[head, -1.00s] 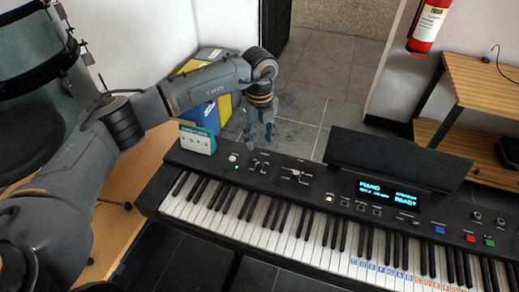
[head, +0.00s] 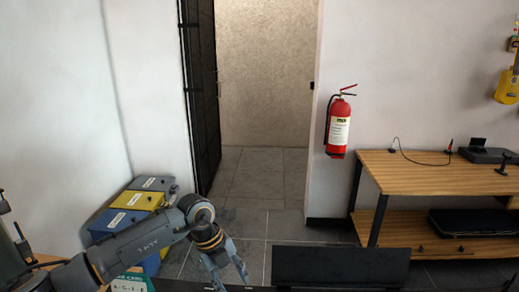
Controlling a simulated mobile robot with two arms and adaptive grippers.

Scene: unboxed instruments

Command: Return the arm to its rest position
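My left arm comes in from the lower left. Its gripper (head: 232,284) points downward near the bottom edge of the head view, left of the keyboard's black music stand (head: 336,266). Its two fingers look spread apart, with nothing seen between them; the tips are close to the picture's bottom edge. Only the top of the keyboard's stand shows; the keys and panel are below the view. A teal and white card (head: 131,284) shows under my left forearm. My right gripper is out of view.
Blue, yellow and grey bins (head: 137,200) stand by the left wall, behind my arm. A red fire extinguisher (head: 339,128) hangs on the wall. A wooden shelf unit (head: 408,172) stands right, with a yellow guitar (head: 508,85) above. The tiled floor (head: 260,180) by the doorway is clear.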

